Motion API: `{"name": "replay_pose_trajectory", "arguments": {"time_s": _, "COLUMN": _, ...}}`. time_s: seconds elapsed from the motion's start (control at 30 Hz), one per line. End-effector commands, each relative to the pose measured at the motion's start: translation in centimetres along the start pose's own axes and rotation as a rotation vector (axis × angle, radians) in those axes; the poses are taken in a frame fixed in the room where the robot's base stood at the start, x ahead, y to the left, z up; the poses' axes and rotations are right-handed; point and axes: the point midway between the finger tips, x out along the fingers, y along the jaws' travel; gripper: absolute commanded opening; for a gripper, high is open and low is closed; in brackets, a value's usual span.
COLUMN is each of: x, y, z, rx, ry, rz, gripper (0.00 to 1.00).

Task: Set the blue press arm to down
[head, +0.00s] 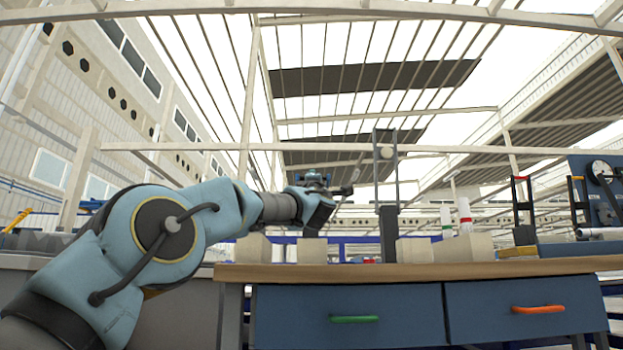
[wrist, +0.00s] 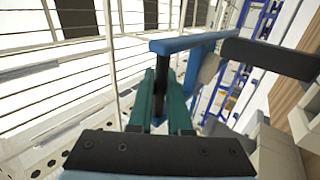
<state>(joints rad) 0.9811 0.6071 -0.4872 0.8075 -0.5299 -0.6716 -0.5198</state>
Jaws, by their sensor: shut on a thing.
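The blue press arm (wrist: 190,43) is a blue bar running across the upper middle of the wrist view, with a dark grip at its left end. My gripper (wrist: 161,98) has its two teal fingers either side of that dark grip and is shut on it. The bar's right end meets a dark block (wrist: 270,58). In the head view, my gripper (head: 317,180) is above the bench, left of the dark upright press frame (head: 388,230). The bar looks roughly level in the wrist view; my wrist hides much of it in the head view.
The wooden bench top (head: 470,270) has pale blocks (head: 458,248) on both sides of the press. The space above the bench left of the press is mostly taken by my arm.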

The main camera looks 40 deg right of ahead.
Motion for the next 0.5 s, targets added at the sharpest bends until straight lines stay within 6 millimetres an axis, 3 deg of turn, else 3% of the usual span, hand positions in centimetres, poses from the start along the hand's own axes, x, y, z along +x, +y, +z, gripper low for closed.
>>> {"name": "replay_pose_trajectory", "arguments": {"time_s": 0.07, "x": -0.03, "y": 0.89, "z": 0.1, "rx": -0.004, "ry": 0.0, "rz": 0.011, "gripper": 0.0}}
{"name": "replay_pose_trajectory", "arguments": {"time_s": 0.1, "x": -0.03, "y": 0.88, "z": 0.1, "rx": -0.004, "ry": 0.0, "rz": 0.011, "gripper": 0.2}}
{"name": "replay_pose_trajectory", "arguments": {"time_s": 0.33, "x": -0.02, "y": 0.5, "z": 0.07, "rx": -0.002, "ry": 0.0, "rz": 0.006, "gripper": 0.46}}
{"name": "replay_pose_trajectory", "arguments": {"time_s": 0.5, "x": -0.01, "y": 0.26, "z": 0.03, "rx": -0.001, "ry": 0.0, "rz": 0.003, "gripper": 0.47}}
